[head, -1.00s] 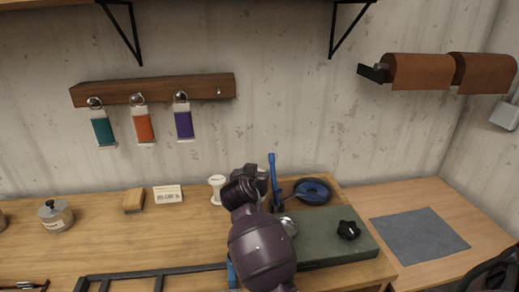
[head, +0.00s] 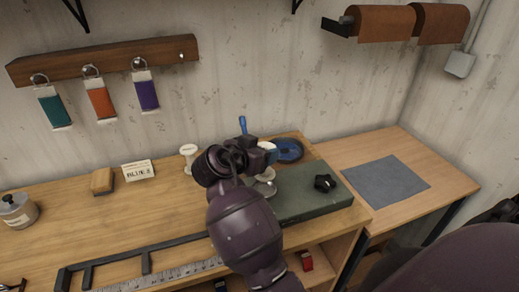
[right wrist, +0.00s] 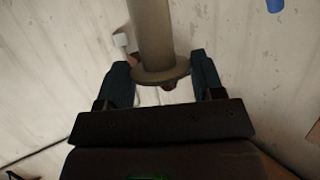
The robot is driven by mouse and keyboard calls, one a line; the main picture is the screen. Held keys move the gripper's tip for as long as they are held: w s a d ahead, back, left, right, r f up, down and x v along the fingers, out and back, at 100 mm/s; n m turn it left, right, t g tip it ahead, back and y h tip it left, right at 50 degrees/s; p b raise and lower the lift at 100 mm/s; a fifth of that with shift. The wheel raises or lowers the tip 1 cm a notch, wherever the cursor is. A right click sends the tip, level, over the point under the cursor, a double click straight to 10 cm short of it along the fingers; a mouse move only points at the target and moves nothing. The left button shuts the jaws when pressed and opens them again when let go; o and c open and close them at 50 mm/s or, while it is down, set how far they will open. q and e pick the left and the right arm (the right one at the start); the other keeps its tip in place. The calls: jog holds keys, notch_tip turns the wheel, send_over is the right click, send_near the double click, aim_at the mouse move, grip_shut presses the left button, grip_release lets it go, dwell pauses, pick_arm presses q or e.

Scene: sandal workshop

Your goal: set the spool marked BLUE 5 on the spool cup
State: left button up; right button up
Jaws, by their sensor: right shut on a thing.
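My right gripper (head: 268,154) is over the left part of the green base in the head view. It is shut on what seems to be the spool; a bit of white and blue shows at the jaws, and no mark can be read. In the right wrist view the jaws (right wrist: 163,80) stand on either side of a grey flanged stem (right wrist: 155,35). A small silvery round dish (head: 265,188), perhaps the spool cup, is just below the gripper and partly hidden. A card (head: 138,170) on the bench seems to begin with BLUE. My left gripper is not in view.
The green base (head: 310,200) carries a black knob (head: 325,183). A blue dish (head: 289,149) lies behind it. A white spool-shaped piece (head: 188,152) stands left of my gripper. A dark frame (head: 130,256) lies at the front. A grey mat (head: 387,184) lies on the right bench.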

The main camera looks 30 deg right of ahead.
aim_at(261, 176)
jog(key=shift+f+b, duration=1.65)
jog(key=shift+f, duration=0.95)
jog(key=shift+f, duration=0.4)
jog(key=shift+f+b, duration=0.15)
jog(key=shift+b, duration=0.2)
jog(key=o, duration=0.6)
jog(key=shift+a, duration=0.1)
